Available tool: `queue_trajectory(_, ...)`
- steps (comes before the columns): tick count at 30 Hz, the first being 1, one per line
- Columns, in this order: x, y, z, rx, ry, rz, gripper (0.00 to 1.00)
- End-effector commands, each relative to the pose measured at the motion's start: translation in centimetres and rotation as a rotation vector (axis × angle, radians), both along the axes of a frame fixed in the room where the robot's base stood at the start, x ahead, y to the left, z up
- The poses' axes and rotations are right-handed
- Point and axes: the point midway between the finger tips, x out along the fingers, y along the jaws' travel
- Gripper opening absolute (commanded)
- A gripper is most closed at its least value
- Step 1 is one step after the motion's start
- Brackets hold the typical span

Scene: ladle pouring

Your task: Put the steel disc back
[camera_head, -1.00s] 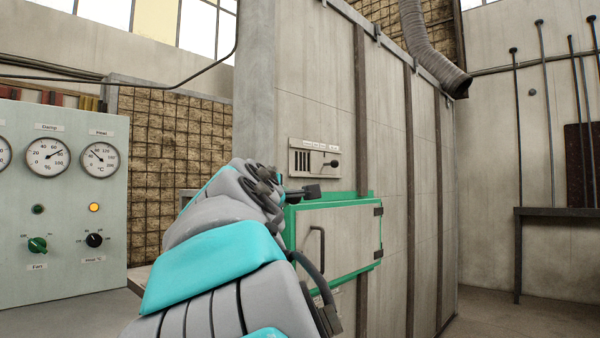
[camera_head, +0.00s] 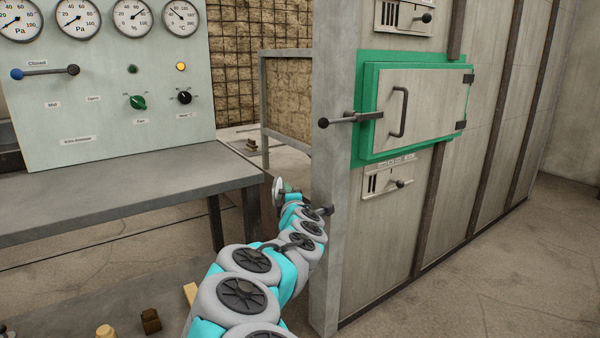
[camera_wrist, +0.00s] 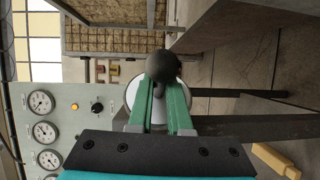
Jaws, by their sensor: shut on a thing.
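My gripper (camera_wrist: 162,105) has green fingers closed together in the wrist view. A pale round steel disc (camera_wrist: 131,93) shows just behind them, and a black ball knob (camera_wrist: 162,65) sits at their tips. In the head view the disc (camera_head: 278,191) is a small pale round shape at the far end of my arm, held in the air left of the wall's corner.
A grey wall has a green-framed door (camera_head: 420,105) with a lever, plus slider plates above and below. A gauge panel (camera_head: 110,120) stands behind a grey bench (camera_head: 120,200) on the left. A wire-mesh frame (camera_head: 290,105) is behind.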

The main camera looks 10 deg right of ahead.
Motion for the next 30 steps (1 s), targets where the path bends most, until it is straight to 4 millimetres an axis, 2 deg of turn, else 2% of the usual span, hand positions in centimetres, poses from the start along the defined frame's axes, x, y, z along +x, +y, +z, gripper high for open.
queue_trajectory(8,1.5,1.5,-3.2,0.004,-0.009,0.06,0.0)
queue_trajectory(23,1.9,1.7,-2.2,0.005,-0.031,0.068,0.0)
queue_trajectory(30,1.8,1.5,-2.9,0.008,-0.022,0.065,0.0)
